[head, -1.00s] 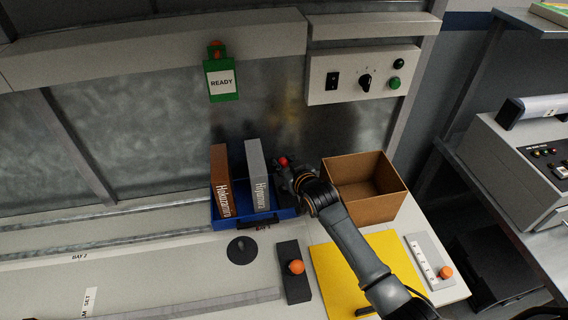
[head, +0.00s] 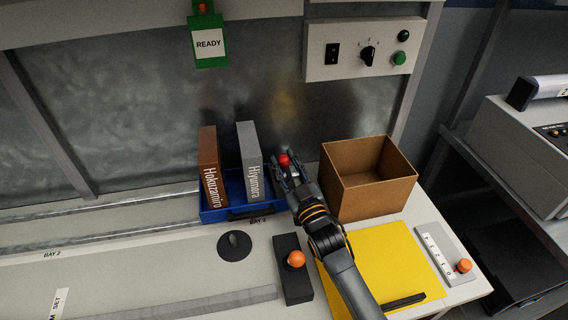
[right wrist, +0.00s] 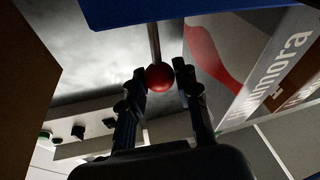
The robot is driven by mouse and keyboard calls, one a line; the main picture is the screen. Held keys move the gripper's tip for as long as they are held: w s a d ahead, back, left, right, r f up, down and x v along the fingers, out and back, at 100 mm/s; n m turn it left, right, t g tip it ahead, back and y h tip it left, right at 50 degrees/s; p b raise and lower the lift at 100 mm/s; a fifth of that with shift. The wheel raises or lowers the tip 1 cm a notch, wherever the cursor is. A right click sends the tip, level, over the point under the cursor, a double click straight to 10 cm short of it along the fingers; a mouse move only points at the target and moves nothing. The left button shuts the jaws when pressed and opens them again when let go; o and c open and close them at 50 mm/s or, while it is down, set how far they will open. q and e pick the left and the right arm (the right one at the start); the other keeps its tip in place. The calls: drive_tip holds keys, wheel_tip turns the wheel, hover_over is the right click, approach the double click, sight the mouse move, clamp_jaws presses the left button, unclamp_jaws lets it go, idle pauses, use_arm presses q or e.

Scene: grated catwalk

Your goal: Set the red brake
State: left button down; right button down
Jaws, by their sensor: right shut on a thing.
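The red ball knob (head: 284,160) of the brake stands behind the work surface, just right of the blue tray. In the right wrist view the red ball (right wrist: 160,78) sits between my two fingers, on a thin metal rod. My right gripper (head: 283,170) is shut on the red knob; it also shows in the right wrist view (right wrist: 158,72). The gripper and forearm hide the lever's base in the head view. My left gripper is not in view.
The blue tray (head: 213,214) holds a brown binder (head: 208,160) and a grey binder (head: 248,150) to the left. An open cardboard box (head: 365,190) stands close on the right. An orange-knobbed black block (head: 290,275) and a yellow mat (head: 375,260) lie in front.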

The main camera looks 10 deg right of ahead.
drive_tip(key=shift+s+f, duration=0.45)
drive_tip(key=shift+s, duration=0.05)
drive_tip(key=shift+f, duration=0.1)
drive_tip(key=c, duration=1)
unclamp_jaws()
drive_tip(key=shift+s, duration=0.15)
drive_tip(key=shift+s+d, duration=0.1)
drive_tip(key=shift+s, duration=0.25)
drive_tip(key=r+v, duration=0.3)
drive_tip(key=v, duration=1)
drive_tip(key=shift+s+d+f, duration=0.15)
drive_tip(key=shift+s+f, duration=0.05)
drive_tip(key=shift+s, duration=0.4)
